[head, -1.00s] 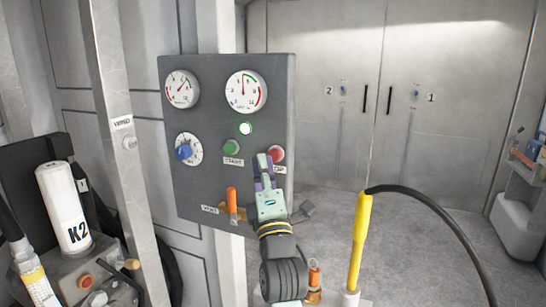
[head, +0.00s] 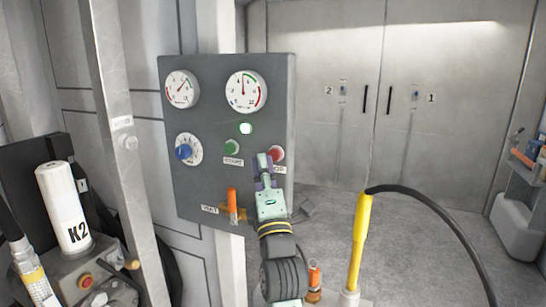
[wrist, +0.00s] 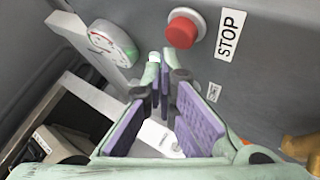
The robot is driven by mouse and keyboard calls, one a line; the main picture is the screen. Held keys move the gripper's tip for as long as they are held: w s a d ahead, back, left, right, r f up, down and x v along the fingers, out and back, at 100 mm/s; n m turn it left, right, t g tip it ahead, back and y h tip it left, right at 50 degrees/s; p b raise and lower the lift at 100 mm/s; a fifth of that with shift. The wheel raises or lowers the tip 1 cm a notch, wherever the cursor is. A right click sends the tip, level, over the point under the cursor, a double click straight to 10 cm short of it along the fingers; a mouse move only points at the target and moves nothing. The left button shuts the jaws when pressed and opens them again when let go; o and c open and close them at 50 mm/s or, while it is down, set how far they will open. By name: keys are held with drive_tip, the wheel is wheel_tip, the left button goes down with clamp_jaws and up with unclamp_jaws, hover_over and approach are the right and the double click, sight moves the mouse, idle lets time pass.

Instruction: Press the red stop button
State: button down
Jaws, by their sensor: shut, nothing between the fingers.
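The red stop button (head: 277,153) is on the right side of the grey control panel (head: 215,75), partly covered by my gripper in the head view. In the wrist view the red button (wrist: 182,31) stands out from the panel beside a white STOP label (wrist: 229,34). My gripper (head: 265,160) is shut and empty, close in front of the panel, just left of the button. In the wrist view its fingertips (wrist: 160,58) are below and left of the button, apart from it in the picture. I cannot tell whether the tips touch the panel.
A green button (head: 231,147) and a lit lamp (head: 246,129) are on the panel, with two gauges, a blue knob (head: 183,152) and an orange vent handle (head: 232,201). A yellow pole with a black hose (head: 359,240) stands to the right. Floor before the doors is clear.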

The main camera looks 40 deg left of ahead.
drive_tip(key=shift+w, duration=0.15)
drive_tip(key=shift+w+a, duration=0.1)
drive_tip(key=shift+w, duration=0.15)
drive_tip(key=shift+w+a+b, duration=0.1)
drive_tip(key=shift+w+b, duration=0.25)
drive_tip(key=shift+w, duration=0.15)
idle(0.6)
drive_tip(key=shift+s, duration=0.15)
drive_tip(key=shift+s+d, duration=0.2)
drive_tip(key=shift+s, duration=0.55)
drive_tip(key=shift+s+d, duration=0.2)
drive_tip(key=shift+s, duration=0.65)
drive_tip(key=shift+s+d, duration=0.2)
drive_tip(key=shift+s, duration=0.6)
drive_tip(key=shift+s+d, duration=0.2)
drive_tip(key=shift+s, duration=0.65)
